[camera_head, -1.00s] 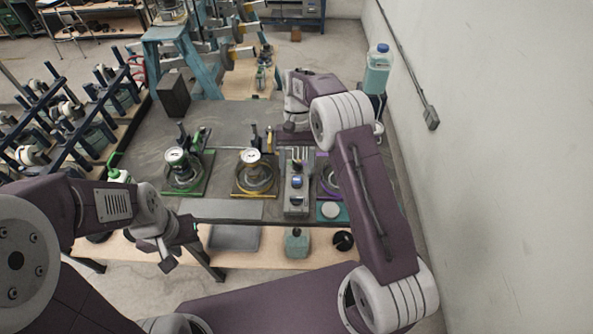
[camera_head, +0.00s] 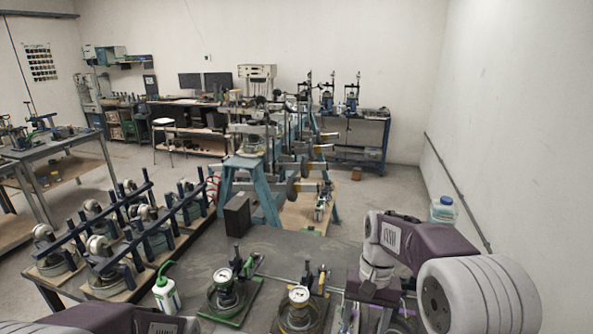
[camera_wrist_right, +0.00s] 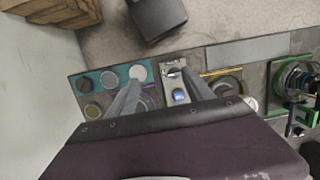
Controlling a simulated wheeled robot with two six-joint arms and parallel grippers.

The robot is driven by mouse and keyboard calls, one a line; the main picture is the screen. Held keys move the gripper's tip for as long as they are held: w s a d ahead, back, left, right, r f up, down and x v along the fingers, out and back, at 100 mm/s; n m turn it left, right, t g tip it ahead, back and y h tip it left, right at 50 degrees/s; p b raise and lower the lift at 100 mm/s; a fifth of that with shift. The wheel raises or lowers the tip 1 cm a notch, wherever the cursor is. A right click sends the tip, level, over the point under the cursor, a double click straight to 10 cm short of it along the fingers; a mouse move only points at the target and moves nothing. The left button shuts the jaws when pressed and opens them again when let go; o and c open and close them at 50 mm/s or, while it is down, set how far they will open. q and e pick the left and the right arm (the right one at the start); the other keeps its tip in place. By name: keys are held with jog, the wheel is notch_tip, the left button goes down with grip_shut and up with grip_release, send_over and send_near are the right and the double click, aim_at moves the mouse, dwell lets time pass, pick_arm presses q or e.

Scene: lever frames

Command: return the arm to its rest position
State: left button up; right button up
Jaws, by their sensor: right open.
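My right arm comes in at the lower right of the head view, with its wrist over the right part of the bench.
Green-framed (camera_head: 226,292) and yellow-framed (camera_head: 299,301) gauge stands are on the bench, with a green-white bottle (camera_head: 167,293) to their left. A dark box (camera_head: 237,216) stands behind. A blue-capped jug (camera_head: 443,210) is beyond my right arm, near the right wall (camera_head: 520,120).

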jog(key=s+d+f+n+t, duration=0.2)
jog(key=s+f+t, duration=0.1)
jog(key=s+f, duration=0.5)
jog(key=s, duration=0.2)
jog(key=shift+s+d+f+n+h, duration=0.2)
jog(key=shift+s+d+n+h, duration=0.1)
jog(key=shift+n+h, duration=0.1)
jog(key=shift+s, duration=0.1)
